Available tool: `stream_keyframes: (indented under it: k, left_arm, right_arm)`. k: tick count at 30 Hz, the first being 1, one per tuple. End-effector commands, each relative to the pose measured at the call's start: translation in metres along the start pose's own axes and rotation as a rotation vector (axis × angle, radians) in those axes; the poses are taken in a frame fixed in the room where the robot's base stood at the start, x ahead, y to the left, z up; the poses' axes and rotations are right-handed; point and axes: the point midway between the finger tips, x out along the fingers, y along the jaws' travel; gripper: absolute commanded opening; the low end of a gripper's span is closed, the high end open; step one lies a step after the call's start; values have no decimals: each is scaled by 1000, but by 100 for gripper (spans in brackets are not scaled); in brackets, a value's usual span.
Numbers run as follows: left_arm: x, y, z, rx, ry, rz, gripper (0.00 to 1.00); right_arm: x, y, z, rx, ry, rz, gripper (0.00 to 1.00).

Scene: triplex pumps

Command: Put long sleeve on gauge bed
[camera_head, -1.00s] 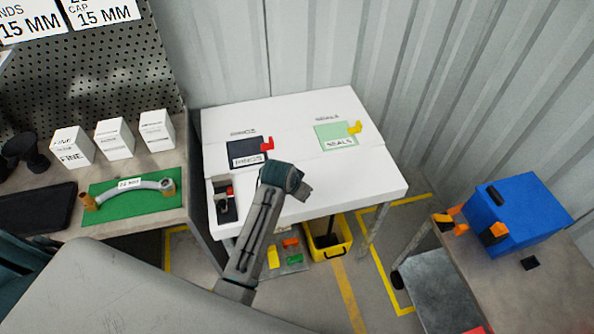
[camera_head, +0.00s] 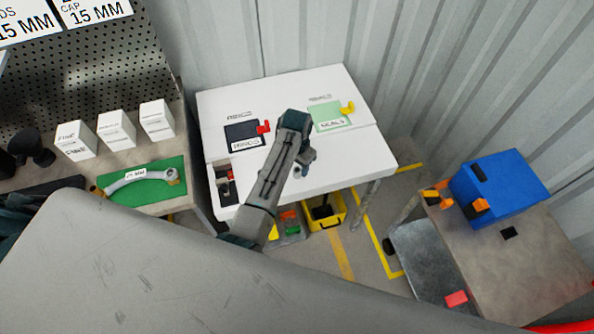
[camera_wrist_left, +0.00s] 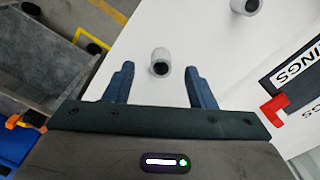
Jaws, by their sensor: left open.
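My left gripper (camera_head: 304,163) is over the white table (camera_head: 350,155), and its blue fingers (camera_wrist_left: 160,87) are open in the left wrist view. A pale grey hollow sleeve (camera_wrist_left: 159,62) stands on the table just beyond and between the fingertips, not gripped. A second similar sleeve (camera_wrist_left: 245,6) is farther off at the top edge, partly cut off. I cannot tell which one is the long sleeve. In the head view both are hidden or too small to make out. A dark fixture with a red part (camera_head: 224,183) sits at the table's left edge; whether it is the gauge bed is unclear.
A dark RINGS pad (camera_head: 245,134) and a green SEALS pad (camera_head: 328,116) lie at the table's back. A yellow bin (camera_head: 328,211) stands below. A blue box (camera_head: 500,188) is on the bench at right. The table's right side is clear.

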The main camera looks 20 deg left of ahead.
Motion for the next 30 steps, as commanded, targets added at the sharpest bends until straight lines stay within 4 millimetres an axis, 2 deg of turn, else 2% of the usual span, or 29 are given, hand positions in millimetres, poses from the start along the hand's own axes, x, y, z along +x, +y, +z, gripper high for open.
stream_keyframes:
  k: [3, 10, 19, 20, 27, 30]
  left_arm:
    - [11, -1, -3, 1, -4, 1, 50]
    - [38, -2, -5, -1, -2, 0, 50]
    - [45, -2, -5, -1, 0, -1, 50]
    - [44, -2, -5, -1, 0, 0, 48]
    - [44, -2, -5, -1, 0, 0, 2]
    - [44, -2, -5, -1, 0, 0, 0]
  right_arm:
    - [-10, 1, -1, 0, 0, 0, 36]
    - [-16, 1, -2, 0, 0, 0, 36]
    - [-16, 0, -2, 0, 0, -1, 36]
    - [-16, 0, -2, 0, 0, -1, 36]
    - [-16, 0, -2, 0, 0, -1, 36]
    - [-16, 0, -2, 0, 0, -1, 36]
